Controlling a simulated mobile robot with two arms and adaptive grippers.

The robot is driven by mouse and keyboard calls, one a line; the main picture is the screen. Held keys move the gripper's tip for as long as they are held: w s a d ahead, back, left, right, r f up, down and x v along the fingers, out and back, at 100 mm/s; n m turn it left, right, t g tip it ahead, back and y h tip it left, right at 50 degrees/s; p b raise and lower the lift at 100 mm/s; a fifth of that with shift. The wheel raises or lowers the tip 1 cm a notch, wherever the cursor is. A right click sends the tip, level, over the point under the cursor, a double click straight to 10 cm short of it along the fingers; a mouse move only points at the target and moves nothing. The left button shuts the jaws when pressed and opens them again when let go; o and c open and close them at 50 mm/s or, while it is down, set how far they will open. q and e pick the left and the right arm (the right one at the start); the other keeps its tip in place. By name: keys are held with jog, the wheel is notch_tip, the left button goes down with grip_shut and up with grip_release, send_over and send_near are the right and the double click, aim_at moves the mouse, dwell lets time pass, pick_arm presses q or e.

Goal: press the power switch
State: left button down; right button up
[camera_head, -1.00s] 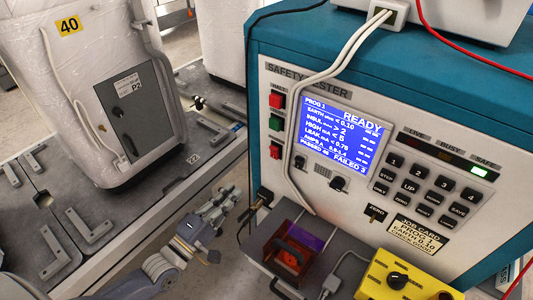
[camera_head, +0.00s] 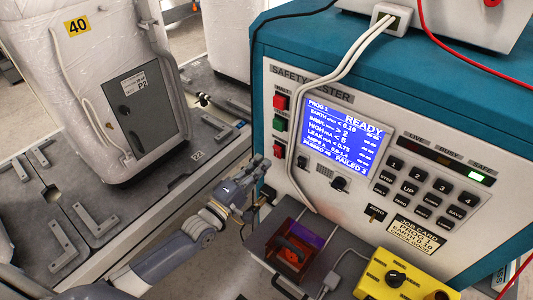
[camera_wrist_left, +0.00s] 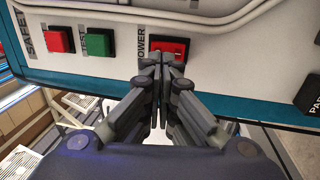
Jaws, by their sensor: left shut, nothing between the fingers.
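The power switch (camera_head: 276,151) is the lowest of a column of controls at the left edge of the safety tester's front panel, a red rocker in a black frame. It also shows in the left wrist view (camera_wrist_left: 178,47), beside a partly covered label. My left gripper (camera_head: 262,166) is shut and empty, its fingertips just in front of and slightly below the switch in the head view. In the left wrist view the fingertips (camera_wrist_left: 160,66) overlap the switch's lower left edge. I cannot tell whether they touch it. My right gripper is not in view.
A red button (camera_head: 281,102) and a green button (camera_head: 280,124) sit above the switch. White cables (camera_head: 293,150) hang close to its right. A dark fixture (camera_head: 259,246) with an orange-windowed box (camera_head: 292,252) and a yellow box (camera_head: 399,277) stand below the panel.

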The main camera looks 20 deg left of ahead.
aim_at(277, 152)
pick_arm(q)
jog(key=shift+p+x, duration=0.3)
jog(key=shift+x, duration=1.4)
jog(key=g+p, duration=0.1)
jog(key=p, duration=0.2)
jog(key=shift+w+r, duration=0.25)
jog(key=shift+r, duration=0.1)
jog(key=shift+s, duration=0.1)
